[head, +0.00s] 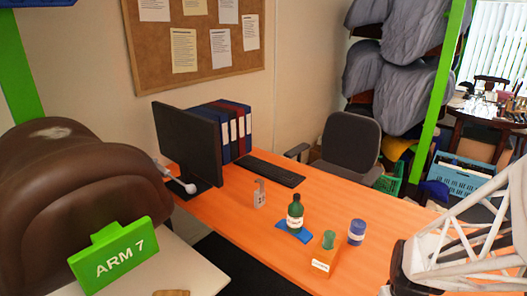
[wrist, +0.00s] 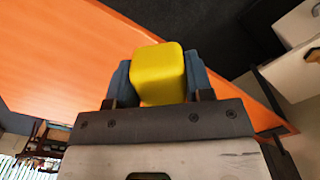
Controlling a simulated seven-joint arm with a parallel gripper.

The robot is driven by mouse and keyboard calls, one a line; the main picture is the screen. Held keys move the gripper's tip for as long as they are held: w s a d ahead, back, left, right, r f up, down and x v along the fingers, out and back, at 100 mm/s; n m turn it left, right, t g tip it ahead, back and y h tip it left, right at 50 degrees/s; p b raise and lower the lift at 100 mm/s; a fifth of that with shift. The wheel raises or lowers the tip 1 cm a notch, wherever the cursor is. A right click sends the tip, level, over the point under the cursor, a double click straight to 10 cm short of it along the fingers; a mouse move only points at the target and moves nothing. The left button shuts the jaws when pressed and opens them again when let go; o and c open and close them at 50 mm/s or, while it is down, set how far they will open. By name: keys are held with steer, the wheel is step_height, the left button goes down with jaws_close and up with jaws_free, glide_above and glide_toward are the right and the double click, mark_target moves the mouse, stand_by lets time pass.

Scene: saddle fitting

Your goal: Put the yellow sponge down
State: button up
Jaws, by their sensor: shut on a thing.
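The yellow sponge (wrist: 158,72) shows in the wrist view, held between the two blue-grey fingers of my gripper (wrist: 160,80). My gripper is shut on it, with one finger on each side. The orange table (wrist: 60,50) appears behind and beyond the sponge in the wrist view; I cannot tell the gap between them. The table (head: 235,230) also shows in the head view. There, neither the sponge nor my gripper's fingers can be seen; only a white lattice part of my arm shows at the lower right.
On the table stand a dark green bottle (head: 295,212) by a blue cloth (head: 285,226), a small dispenser (head: 259,194), a green-topped item (head: 328,240) with an orange block, and a blue jar (head: 357,230). A monitor (head: 188,143) and keyboard (head: 262,170) are behind. A brown saddle (head: 75,200) is left.

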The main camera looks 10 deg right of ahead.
step_height(320, 180, down, 10)
steer(key=shift+r, duration=0.2)
stand_by(0.3)
steer(key=shift+w, duration=0.1)
steer(key=w+d, duration=0.2)
steer(key=w, duration=0.2)
steer(key=w+d+f, duration=0.1)
steer(key=w+d, duration=0.1)
steer(key=w, duration=0.3)
steer(key=w+d, duration=0.3)
steer(key=w, duration=0.2)
steer(key=shift+w+f, duration=0.1)
steer(key=shift+f, duration=0.15)
steer(key=shift+f, duration=0.15)
steer(key=shift+f, duration=1.6)
steer(key=shift+f, duration=0.15)
steer(key=o, duration=0.9)
